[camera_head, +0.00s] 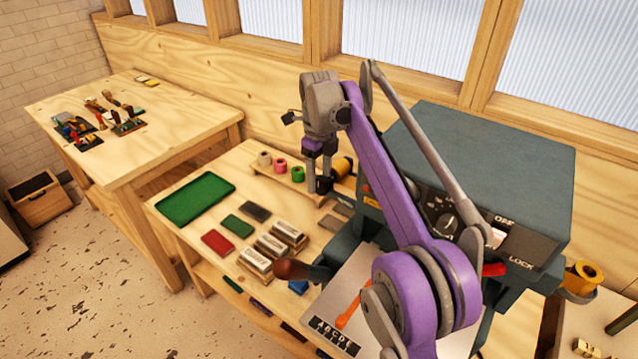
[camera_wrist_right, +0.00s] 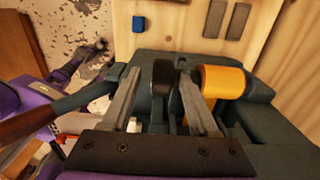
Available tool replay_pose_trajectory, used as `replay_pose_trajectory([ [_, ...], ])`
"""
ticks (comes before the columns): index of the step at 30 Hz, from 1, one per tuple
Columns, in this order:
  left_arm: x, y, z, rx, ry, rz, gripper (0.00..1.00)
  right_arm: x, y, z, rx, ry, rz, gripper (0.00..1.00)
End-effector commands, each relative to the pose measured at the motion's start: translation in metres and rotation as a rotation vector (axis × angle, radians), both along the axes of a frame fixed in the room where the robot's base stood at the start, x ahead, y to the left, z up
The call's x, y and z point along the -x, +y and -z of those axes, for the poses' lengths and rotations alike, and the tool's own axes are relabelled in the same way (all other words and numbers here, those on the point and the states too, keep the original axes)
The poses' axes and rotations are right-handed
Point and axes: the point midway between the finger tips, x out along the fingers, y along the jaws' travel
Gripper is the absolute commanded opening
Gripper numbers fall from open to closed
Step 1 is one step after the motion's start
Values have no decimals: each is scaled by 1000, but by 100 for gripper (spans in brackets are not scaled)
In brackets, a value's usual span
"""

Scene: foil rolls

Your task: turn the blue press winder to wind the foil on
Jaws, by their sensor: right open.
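The dark blue-green press (camera_head: 485,150) stands at the right of the bench. My right gripper (camera_head: 318,172) hangs at the press's left side, beside a yellow foil roll (camera_head: 343,168). In the right wrist view, the right gripper (camera_wrist_right: 160,78) is open, with its fingers on either side of a dark upright piece (camera_wrist_right: 162,88), which seems to be the winder. I cannot tell whether the fingers touch it. The yellow roll (camera_wrist_right: 222,82) is just right of the fingers. A purple-and-grey part at the wrist view's left seems to be my left gripper (camera_wrist_right: 97,47); its jaws are unclear.
A small rack of pink, green and cream rolls (camera_head: 281,166) stands near my right gripper. A brown-handled lever (camera_head: 295,270) projects from the press. A green tray (camera_head: 195,199) and several blocks lie on the bench. Another gold roll (camera_head: 583,277) is right of the press.

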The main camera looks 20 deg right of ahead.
Motion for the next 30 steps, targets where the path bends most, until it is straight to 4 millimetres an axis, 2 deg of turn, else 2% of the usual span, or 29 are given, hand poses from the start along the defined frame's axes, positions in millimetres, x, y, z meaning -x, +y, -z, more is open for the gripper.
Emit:
replay_pose_trajectory([
  [4, 2, 0, 3, 0, 3, 0, 50, 0, 0, 12, -1, -1, 0, 60],
  [14, 1, 0, 3, 0, 3, 0, 50, -1, 0, 14, 0, -2, 0, 60],
  [24, 1, 0, 3, 0, 3, 0, 50, -1, 0, 14, 0, -1, 0, 1],
  [30, 1, 0, 3, 0, 3, 0, 50, -1, 0, 14, -1, -3, 0, 0],
])
